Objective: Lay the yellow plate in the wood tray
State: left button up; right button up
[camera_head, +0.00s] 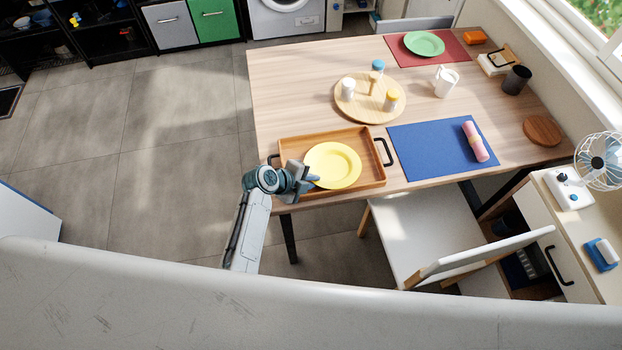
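The yellow plate (335,163) is at the wood tray (362,138), over its middle and looking flat. I cannot tell whether it rests on the tray floor or is just above it. The tray lies at the table's near left corner and has black handles at both ends. My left gripper (310,179) is at the plate's left rim, over the tray's left part. Its fingers meet or overlap the rim in this view, but their gap is too small to read. It hides part of the tray's left side. My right gripper is not in view.
A blue mat (420,144) with a pink roll (475,141) lies right of the tray. A round wooden board (350,107) with several shakers stands behind it. A green plate (424,43) sits on a red mat at the back. A white chair (410,230) stands at the near edge.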

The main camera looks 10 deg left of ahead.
pick_arm(q)
jog(key=shift+c, duration=0.2)
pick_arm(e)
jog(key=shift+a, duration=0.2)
pick_arm(q)
grip_shut()
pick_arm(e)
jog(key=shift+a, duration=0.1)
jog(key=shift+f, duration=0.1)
pick_arm(q)
jog(key=shift+w+a+f+b, duration=0.1)
jog(key=shift+w+a+b, duration=0.15)
jog(key=shift+w+b, duration=0.3)
jog(key=shift+w+a, duration=0.2)
jog(key=shift+w, duration=0.1)
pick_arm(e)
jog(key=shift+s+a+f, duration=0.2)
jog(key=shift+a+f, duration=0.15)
pick_arm(q)
jog(key=o, duration=0.5)
grip_release()
jog(key=shift+d, duration=0.1)
